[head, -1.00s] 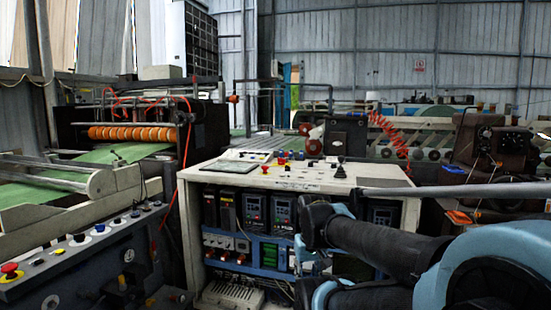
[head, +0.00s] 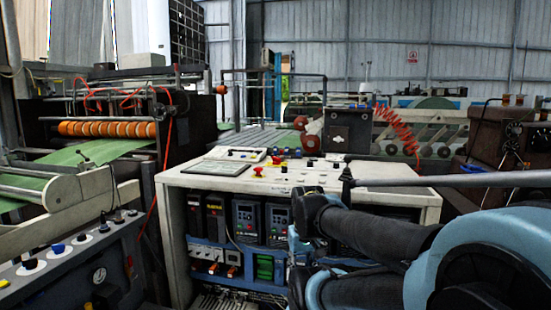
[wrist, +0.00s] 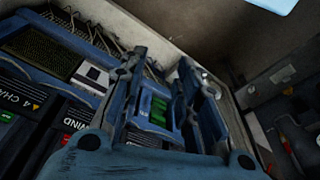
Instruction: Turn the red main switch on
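I cannot single out the red main switch in either view. Red controls show on the console (head: 390,178): a red knob (head: 258,170) stands on its top, near several small coloured buttons. In the wrist view my gripper (wrist: 160,64) has its two fingers apart, with nothing held between them. It faces the blue-framed electrical bay in the console's open front. A green component (wrist: 159,110) shows between the fingers. In the head view my arm covers the right part of that bay, and I cannot make out the fingertips there.
Drive units (head: 246,217) with red markings fill the bay. A dark control panel (head: 75,255) with knobs stands close on the left. A rod (head: 440,181) crosses in front of the console top on the right. Machinery with orange rollers (head: 106,129) is at the back left.

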